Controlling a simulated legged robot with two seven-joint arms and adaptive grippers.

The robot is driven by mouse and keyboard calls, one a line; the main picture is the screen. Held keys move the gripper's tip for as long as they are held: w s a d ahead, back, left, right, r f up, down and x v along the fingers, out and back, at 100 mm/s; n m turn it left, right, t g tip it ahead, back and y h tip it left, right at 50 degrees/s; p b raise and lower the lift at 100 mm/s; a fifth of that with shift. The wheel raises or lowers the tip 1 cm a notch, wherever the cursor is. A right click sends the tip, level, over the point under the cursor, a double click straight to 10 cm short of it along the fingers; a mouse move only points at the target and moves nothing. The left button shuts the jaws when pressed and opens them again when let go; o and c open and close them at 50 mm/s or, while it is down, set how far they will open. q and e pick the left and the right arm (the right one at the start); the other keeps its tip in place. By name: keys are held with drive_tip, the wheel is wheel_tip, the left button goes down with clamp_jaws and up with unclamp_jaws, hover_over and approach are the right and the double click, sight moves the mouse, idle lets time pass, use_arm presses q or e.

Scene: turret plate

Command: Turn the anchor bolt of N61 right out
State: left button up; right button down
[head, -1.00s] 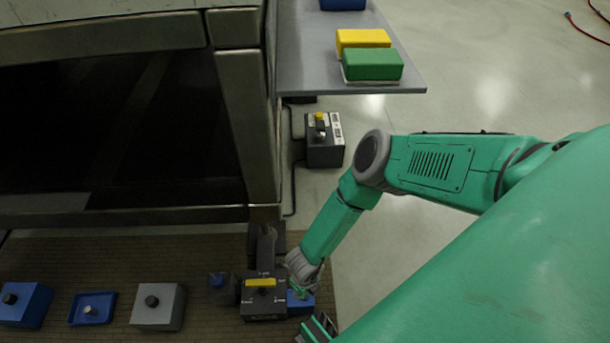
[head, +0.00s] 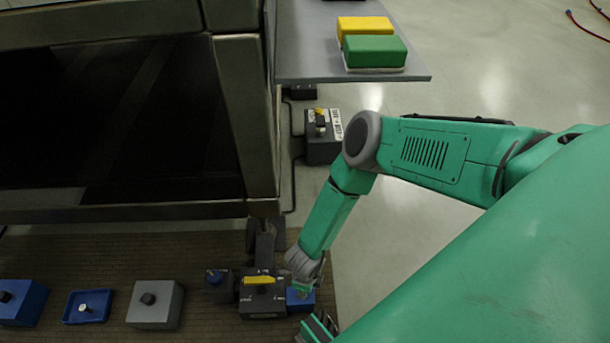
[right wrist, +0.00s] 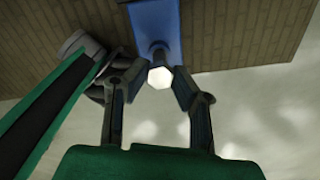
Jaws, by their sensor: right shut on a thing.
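My right gripper (right wrist: 163,82) is shut on the pale hexagonal head of a bolt (right wrist: 160,77) in the right wrist view. The bolt's blue shank runs to a blue block (right wrist: 154,20). In the head view my right arm comes in from the right and bends down to this blue block (head: 297,305), beside a dark box with a yellow bar. The gripper's hold is mostly hidden there. I cannot read an N61 label.
A dark box with a yellow bar (head: 262,305) adjoins the blue block. Left of it on the brown mat (head: 110,260) are a small dark box (head: 217,295), a grey block (head: 152,315), a blue tray (head: 72,316) and another blue block (head: 22,310). A shelf (head: 310,55) holds yellow and green blocks.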

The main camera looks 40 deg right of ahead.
drive_tip(key=shift+s, duration=0.1)
drive_tip(key=shift+r+p, duration=3.1)
drive_tip(key=shift+r, duration=0.5)
drive_tip(key=shift+f, duration=0.1)
